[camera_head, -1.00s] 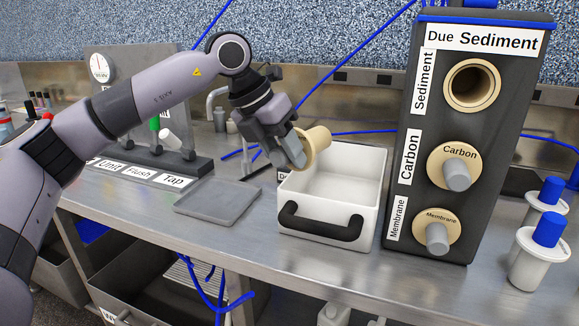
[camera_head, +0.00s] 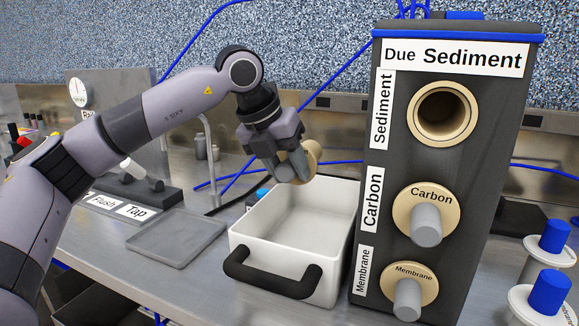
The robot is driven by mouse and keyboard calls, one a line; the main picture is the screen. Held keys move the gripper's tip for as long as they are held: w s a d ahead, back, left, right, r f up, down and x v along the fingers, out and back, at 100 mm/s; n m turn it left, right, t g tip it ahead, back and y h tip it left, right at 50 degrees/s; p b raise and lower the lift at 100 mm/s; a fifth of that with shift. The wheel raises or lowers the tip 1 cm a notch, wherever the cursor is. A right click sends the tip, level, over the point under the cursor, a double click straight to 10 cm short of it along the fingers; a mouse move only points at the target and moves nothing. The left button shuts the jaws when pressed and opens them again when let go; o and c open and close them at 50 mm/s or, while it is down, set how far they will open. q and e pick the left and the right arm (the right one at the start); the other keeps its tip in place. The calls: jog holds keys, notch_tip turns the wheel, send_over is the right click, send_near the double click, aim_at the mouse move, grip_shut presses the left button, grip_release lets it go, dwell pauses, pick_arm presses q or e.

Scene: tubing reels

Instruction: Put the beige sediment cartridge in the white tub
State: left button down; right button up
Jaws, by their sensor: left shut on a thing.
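The beige sediment cartridge (camera_head: 313,157) is held in my left gripper (camera_head: 296,170), which is shut on it. The gripper and cartridge are above the back left part of the white tub (camera_head: 244,243). The fingers hide part of the cartridge. The tub stands on the steel bench with its black handle toward me, and what shows of its inside looks empty. The Sediment socket (camera_head: 443,112) in the dark housing is an open hole with a beige rim. My right gripper is not in view.
The dark housing (camera_head: 466,180) stands close to the tub's right side, with the Carbon (camera_head: 426,212) and Membrane (camera_head: 408,286) cartridges seated in it. A grey tray (camera_head: 178,238) lies left of the tub. White and blue cartridges (camera_head: 547,296) stand at the far right.

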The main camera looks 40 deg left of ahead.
pick_arm(q)
notch_tip(320, 180, down, 4)
jog(key=b, duration=0.2)
jog(key=shift+f+b, duration=0.25)
jog(key=shift+b, duration=0.1)
jog(key=c, duration=0.5)
grip_release()
jog(key=shift+c, duration=0.2)
jog(key=v, duration=0.7)
jog(key=shift+a+r, duration=0.1)
